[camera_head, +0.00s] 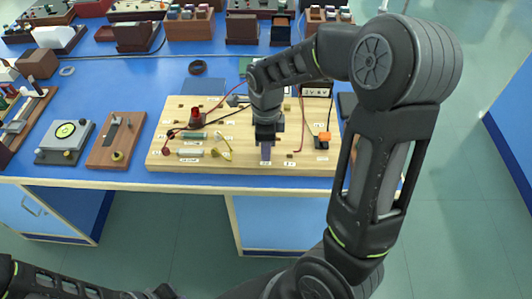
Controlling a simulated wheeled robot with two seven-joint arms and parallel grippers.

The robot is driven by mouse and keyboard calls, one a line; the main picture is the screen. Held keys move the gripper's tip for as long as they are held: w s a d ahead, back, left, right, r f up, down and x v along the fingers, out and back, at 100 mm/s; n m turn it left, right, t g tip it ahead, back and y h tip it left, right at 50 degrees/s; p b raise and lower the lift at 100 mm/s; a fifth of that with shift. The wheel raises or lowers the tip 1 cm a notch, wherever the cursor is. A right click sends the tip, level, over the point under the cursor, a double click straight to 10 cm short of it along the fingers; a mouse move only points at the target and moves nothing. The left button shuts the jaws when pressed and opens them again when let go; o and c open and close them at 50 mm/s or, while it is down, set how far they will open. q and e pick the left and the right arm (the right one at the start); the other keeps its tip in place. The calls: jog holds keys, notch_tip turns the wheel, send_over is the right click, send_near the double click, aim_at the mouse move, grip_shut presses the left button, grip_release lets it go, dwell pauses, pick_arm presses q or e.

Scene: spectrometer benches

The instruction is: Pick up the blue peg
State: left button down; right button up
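My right gripper (266,137) points down over the pale wooden circuit board (215,117), near its front middle. A small bluish-grey upright piece (265,153) shows right below the fingers. It may be the blue peg, but it is too small and covered to be sure. I cannot tell whether the fingers are open or closed on it. No other clear blue peg shows; the gripper and forearm hide part of the board. My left arm shows only as dark links at the bottom left, and its gripper is out of view.
The board carries a red knob (197,116), green and white cylinders, wires and an orange-topped block (323,138). A brown board (115,140) and a grey dial device (66,138) stand to its left. Wooden boxes line the blue bench's back.

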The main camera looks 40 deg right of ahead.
grip_shut()
notch_tip(320, 180, up, 10)
dwell(0.7)
jog(key=shift+r, duration=0.1)
dwell(0.5)
jog(key=shift+r+p, duration=1.2)
jog(key=shift+r, duration=0.25)
jog(key=shift+d+f, duration=0.1)
